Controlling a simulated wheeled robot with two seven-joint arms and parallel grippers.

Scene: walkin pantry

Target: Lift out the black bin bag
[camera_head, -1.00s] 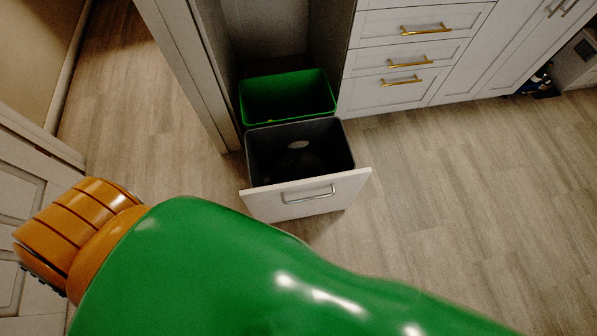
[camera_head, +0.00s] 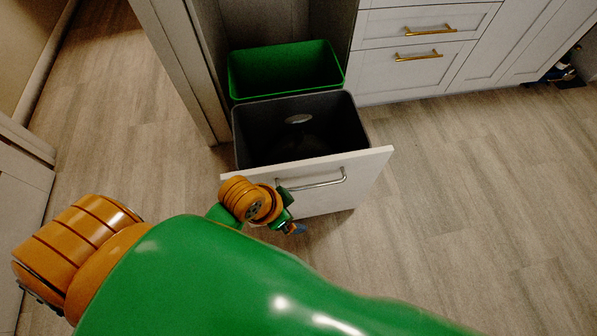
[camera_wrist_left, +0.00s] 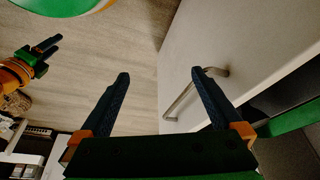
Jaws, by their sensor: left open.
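The grey bin (camera_head: 243,128) stands in a pulled-out drawer with a white front (camera_head: 365,175) and a metal bar handle (camera_head: 318,184). Inside it is a dark shape (camera_head: 300,147), possibly the black bin bag; its outline is lost in shadow. My left gripper (camera_head: 295,228) is low in front of the drawer front, left of centre. In the left wrist view its fingers (camera_wrist_left: 160,88) are spread and empty. The handle (camera_wrist_left: 185,98) shows there beside and behind the right-hand finger; contact is unclear. My right gripper (camera_wrist_left: 47,45) appears at the left of that view.
A green bin (camera_head: 240,75) stands behind the grey one, partly inside the cabinet. White drawers with brass handles (camera_head: 420,57) are to the right. A cabinet side panel (camera_head: 180,70) rises at the left. The wood floor (camera_head: 480,200) at right is clear.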

